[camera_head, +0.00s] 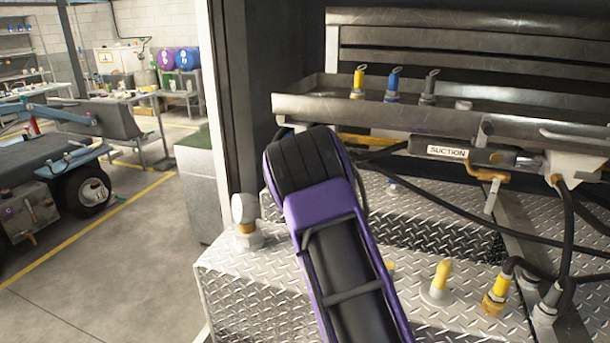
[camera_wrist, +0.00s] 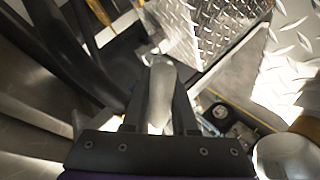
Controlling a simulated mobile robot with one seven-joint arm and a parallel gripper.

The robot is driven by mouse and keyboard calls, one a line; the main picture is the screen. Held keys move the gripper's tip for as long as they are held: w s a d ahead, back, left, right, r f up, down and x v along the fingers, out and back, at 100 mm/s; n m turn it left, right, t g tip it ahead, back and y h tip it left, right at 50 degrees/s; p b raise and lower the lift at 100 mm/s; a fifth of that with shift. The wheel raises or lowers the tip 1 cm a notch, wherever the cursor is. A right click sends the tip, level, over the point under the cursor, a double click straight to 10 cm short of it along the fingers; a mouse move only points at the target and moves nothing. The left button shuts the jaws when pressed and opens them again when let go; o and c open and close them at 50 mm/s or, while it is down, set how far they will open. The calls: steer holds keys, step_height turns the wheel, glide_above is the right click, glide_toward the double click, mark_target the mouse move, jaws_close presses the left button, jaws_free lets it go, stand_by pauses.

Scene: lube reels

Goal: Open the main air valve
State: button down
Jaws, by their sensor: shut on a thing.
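My gripper (camera_wrist: 163,75) shows in the wrist view, with its two dark fingers on either side of a pale metal lever (camera_wrist: 160,92). The fingers are shut on this lever, which looks like the handle of the main air valve. The lever points back between the fingers toward the wrist. Its far end meets a small metal fitting beyond the fingertips. In the head view my purple and black arm reaches over the diamond-plate ledge (camera_head: 228,275) and hides the fingers and the lever. I cannot tell how far the valve is turned.
A round-topped fitting (camera_head: 244,215) stands left of my arm. A yellow-topped fitting (camera_head: 438,284) and hoses (camera_head: 567,240) lie to the right. A metal tray (camera_head: 300,105) with coloured nozzles and a SUCTION label (camera_head: 446,152) sit above. The workshop floor (camera_head: 110,260) is open at left.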

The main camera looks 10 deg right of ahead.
steer(key=shift+s+d+r+n+g+h, duration=0.25)
steer(key=shift+d+r+n+g+h, duration=0.2)
steer(key=shift+r+n+g+h, duration=0.35)
steer(key=shift+s+d+r+n+g+h, duration=0.25)
steer(key=shift+d+r+n+g+h, duration=0.35)
steer(key=shift+n+h, duration=0.35)
steer(key=shift+a+r, duration=0.1)
steer(key=shift+a, duration=0.05)
steer(key=c, duration=0.7)
jaws_free()
steer(key=shift+a, duration=0.1)
steer(key=b+v, duration=0.2)
steer(key=v, duration=1.5)
steer(key=shift+s, duration=0.25)
